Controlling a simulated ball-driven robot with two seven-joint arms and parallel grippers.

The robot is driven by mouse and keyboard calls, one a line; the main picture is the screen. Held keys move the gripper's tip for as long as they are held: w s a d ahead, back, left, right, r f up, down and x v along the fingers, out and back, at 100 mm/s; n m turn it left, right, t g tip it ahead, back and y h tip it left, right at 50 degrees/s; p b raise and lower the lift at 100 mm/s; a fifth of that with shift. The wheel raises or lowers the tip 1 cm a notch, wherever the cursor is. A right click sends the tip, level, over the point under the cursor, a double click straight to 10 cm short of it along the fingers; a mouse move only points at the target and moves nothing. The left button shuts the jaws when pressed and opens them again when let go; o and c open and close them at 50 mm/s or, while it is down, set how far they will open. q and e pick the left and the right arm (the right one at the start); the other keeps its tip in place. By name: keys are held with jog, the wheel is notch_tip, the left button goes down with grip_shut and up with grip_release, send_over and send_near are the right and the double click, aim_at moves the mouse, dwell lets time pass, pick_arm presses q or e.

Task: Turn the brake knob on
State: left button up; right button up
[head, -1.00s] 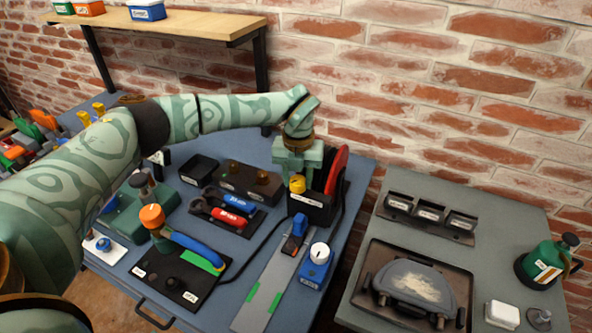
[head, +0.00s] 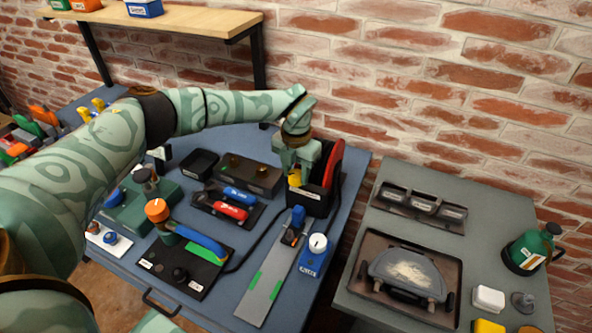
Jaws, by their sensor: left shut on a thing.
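The yellow knob (head: 294,179) sits on the front of a black reel unit (head: 313,201) with a red disc (head: 333,165). My left gripper (head: 296,170) comes down from above and is shut on the yellow knob. Its fingers hide the knob's upper part, and its turn position cannot be read. My right gripper is not in view.
A blue unit with a white knob (head: 318,243) and a grey strip with green marks (head: 266,286) lie in front of the reel. A black panel with an orange knob (head: 156,209) is at left. A grey table (head: 400,234) stands at right.

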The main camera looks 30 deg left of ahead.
aim_at(296, 173)
pick_arm(q)
jog(key=o, duration=1)
notch_tip(296, 173, up, 16)
jog(key=p, duration=0.2)
jog(key=shift+r+p, duration=0.2)
jog(key=shift+p, duration=0.2)
jog(key=shift+c, duration=0.2)
